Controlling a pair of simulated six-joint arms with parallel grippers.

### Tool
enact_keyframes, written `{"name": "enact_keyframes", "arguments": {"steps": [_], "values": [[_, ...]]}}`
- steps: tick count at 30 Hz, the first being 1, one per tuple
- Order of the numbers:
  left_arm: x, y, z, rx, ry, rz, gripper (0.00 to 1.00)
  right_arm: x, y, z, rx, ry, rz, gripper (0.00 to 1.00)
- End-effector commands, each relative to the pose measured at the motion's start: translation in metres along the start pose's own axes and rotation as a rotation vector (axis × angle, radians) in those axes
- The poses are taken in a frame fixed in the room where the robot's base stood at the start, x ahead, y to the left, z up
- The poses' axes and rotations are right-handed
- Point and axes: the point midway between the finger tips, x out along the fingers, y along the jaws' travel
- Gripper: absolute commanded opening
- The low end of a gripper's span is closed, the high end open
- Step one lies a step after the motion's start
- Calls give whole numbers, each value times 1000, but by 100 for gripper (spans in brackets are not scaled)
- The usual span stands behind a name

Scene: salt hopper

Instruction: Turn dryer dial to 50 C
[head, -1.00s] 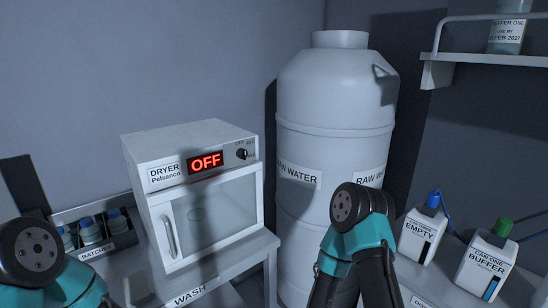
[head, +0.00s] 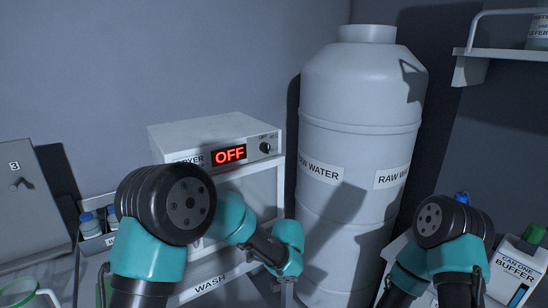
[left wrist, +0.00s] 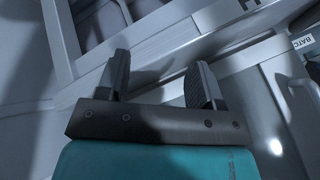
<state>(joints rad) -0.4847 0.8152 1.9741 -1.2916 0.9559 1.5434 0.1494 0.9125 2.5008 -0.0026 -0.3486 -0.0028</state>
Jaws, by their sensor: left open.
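The dryer (head: 212,131) is a white box on a bench, with its red display (head: 229,154) reading OFF. Its small dark dial (head: 265,147) is at the upper right of the front panel, near a small OFF mark. My left arm covers much of the dryer's lower front in the head view. The left gripper's jaws (left wrist: 160,72) are apart and empty in the left wrist view, in front of pale frame-like surfaces. The left wrist is below and a little right of the dial, apart from it. My right gripper is out of view.
The big raw water tank (head: 359,110) stands right of the dryer. Bottles in a batches rack (head: 92,222) sit to its left, beside a grey cabinet (head: 28,205) marked 3. A buffer can (head: 515,265) is at right, below a wall shelf (head: 500,50).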

Motion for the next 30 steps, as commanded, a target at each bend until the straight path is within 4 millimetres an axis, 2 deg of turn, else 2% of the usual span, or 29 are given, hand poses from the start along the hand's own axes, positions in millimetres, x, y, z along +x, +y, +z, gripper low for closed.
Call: {"name": "enact_keyframes", "arguments": {"steps": [5, 8, 11, 12, 15, 18, 22, 30], "values": [[-54, 0, -42, -131, 189, -86, 61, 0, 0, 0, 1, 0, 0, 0], [-101, 0, -71, -252, 351, -133, 61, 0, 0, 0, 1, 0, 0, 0], [-165, -2, -99, -413, 558, -159, 61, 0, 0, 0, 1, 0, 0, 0], [-191, -4, -108, -483, 641, -160, 61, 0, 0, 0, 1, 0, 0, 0], [-251, -7, -123, -641, 827, -143, 61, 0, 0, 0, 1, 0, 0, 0], [-292, -11, -128, -753, 953, -118, 61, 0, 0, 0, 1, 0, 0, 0], [-313, -13, -130, -816, 1020, -99, 61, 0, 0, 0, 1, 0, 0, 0], [-313, -14, -130, -818, 1022, -99, 61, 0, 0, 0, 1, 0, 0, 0]]}}
